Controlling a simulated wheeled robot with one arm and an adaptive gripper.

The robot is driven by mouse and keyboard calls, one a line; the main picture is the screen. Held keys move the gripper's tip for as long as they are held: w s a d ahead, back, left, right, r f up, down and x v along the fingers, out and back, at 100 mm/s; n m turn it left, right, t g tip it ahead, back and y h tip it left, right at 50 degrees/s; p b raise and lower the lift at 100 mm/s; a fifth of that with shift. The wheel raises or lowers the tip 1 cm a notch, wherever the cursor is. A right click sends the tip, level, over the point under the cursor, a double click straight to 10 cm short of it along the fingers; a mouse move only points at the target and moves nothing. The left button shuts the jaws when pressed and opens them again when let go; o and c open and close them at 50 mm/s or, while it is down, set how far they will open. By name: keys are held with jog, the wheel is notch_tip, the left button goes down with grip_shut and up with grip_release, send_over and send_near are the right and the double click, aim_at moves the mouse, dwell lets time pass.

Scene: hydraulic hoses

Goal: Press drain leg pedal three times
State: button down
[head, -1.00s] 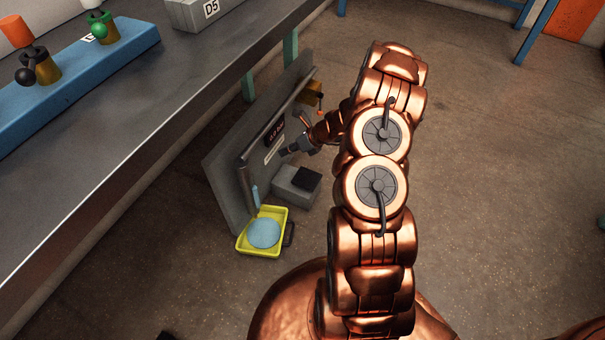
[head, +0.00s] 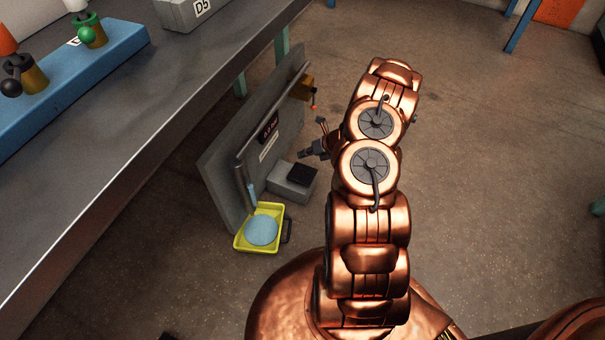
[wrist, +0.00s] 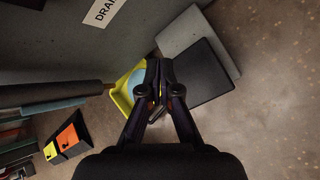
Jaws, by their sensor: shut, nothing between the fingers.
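The drain leg pedal is a black pad (head: 303,174) on a grey box (head: 290,188) on the floor, in front of a grey upright panel (head: 222,185). In the wrist view the black pad (wrist: 195,75) lies just right of my fingertips. My gripper (head: 306,153) is shut and empty, above the pedal box in the head view. The wrist view shows its closed fingertips (wrist: 159,68) over the gap between the pad and the yellow tray. I see no contact with the pad.
A yellow tray (head: 238,241) with blue liquid stands beside the pedal box, under a pipe (head: 246,185). A workbench (head: 130,130) runs along the left. Floor to the right is clear.

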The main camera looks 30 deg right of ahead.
jog(key=b, duration=0.4)
send_over(303, 174)
jog(key=f, duration=0.6)
jog(key=shift+d+f, duration=0.2)
jog(key=shift+d, duration=0.05)
jog(key=shift+f, duration=1.1)
jog(key=shift+f, duration=0.1)
jog(key=shift+f, duration=0.3)
jog(key=shift+s+f+b, duration=0.1)
jog(key=shift+f+b, duration=0.75)
jog(key=shift+f, duration=0.6)
dwell(1.6)
jog(key=shift+r, duration=0.1)
jog(key=shift+r+p, duration=1.1)
jog(key=shift+r, duration=0.7)
jog(key=shift+r+p, duration=1.55)
jog(key=shift+r, duration=0.95)
